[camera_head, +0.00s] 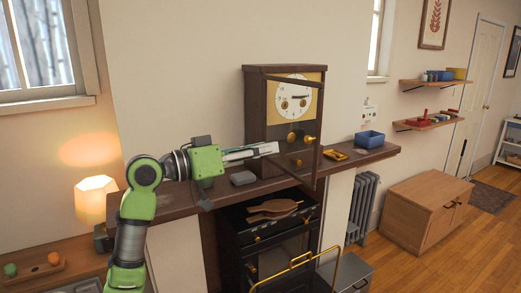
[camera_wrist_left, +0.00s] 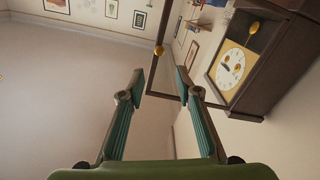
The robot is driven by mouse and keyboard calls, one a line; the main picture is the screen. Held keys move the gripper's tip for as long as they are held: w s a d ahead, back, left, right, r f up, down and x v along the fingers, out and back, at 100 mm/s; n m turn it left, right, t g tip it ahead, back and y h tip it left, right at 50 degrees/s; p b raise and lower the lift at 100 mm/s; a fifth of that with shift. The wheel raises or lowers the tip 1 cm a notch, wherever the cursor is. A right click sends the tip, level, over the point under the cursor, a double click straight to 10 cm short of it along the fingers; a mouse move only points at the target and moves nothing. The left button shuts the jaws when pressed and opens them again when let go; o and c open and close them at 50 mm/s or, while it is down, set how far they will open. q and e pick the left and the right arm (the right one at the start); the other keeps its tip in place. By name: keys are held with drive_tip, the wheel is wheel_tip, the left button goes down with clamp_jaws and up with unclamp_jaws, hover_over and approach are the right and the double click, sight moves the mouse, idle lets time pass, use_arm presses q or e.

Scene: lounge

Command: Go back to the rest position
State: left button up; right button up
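My left gripper (camera_head: 274,148) reaches in from the left above the mantel shelf, in front of the clock. Its fingers are spread apart with nothing between the tips in the left wrist view (camera_wrist_left: 160,78). A dark wooden mantel clock (camera_head: 257,108) with a white dial (camera_head: 295,98) stands upright on the shelf. Its framed door (camera_head: 319,125) stands swung open toward me, with a round brass knob (camera_head: 309,139). In the wrist view the knob (camera_wrist_left: 159,50) and door frame lie beyond the fingertips; contact is not visible. My right gripper is not in view.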

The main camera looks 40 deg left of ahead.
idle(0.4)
